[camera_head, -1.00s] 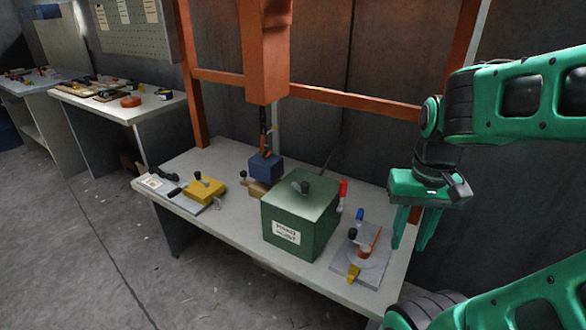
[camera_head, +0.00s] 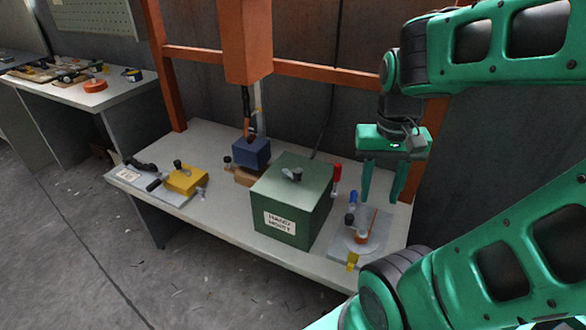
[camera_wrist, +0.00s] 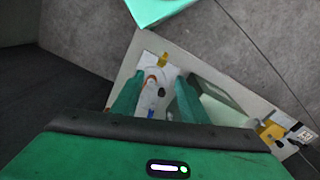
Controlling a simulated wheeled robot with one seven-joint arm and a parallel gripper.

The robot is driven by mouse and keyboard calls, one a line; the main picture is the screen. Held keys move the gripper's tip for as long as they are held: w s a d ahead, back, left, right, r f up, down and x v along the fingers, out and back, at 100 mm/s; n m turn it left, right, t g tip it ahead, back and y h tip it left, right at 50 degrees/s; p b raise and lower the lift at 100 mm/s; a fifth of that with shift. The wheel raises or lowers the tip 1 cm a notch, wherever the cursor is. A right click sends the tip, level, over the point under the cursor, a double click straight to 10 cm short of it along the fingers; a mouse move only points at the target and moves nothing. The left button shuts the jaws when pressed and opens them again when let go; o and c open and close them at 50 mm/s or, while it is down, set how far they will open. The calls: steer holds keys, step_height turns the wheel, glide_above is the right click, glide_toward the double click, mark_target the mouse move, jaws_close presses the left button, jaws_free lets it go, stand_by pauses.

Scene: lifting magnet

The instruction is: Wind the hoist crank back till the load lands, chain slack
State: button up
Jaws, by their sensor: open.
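The green hoist box (camera_head: 287,215), labelled HAND HOIST, stands on the bench with a small dark-knobbed fitting (camera_head: 292,174) on top. A red-handled lever (camera_head: 337,175) is at its right side. A dark blue block (camera_head: 252,152) is under the hook and chain (camera_head: 247,122); I cannot tell whether the chain is slack. The block appears to be on or just above a brown wooden piece (camera_head: 243,177). My gripper (camera_head: 382,198) is open and empty above the bench's right end, right of the box. The wrist view shows its fingers (camera_wrist: 159,82) apart over the bench.
A grey plate (camera_head: 372,245) with blue, orange and yellow fittings lies right of the box. A yellow block (camera_head: 184,180) sits on another plate at the left. The orange frame (camera_head: 246,40) rises behind the bench (camera_head: 225,225). A second bench (camera_head: 110,97) stands at far left.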

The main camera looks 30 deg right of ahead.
steer(key=w+a+m+h, duration=0.15)
steer(key=w+m, duration=0.25)
steer(key=w, duration=1.1)
steer(key=m+t+h, duration=0.1)
steer(key=m+h, duration=0.2)
steer(key=m, duration=0.1)
glide_toward(297, 170)
steer(key=shift+y, duration=0.25)
steer(key=x, duration=0.8)
steer(key=shift+s+d+f, duration=0.1)
steer(key=shift+d+f, duration=0.1)
steer(key=shift+c, duration=0.6)
jaws_close()
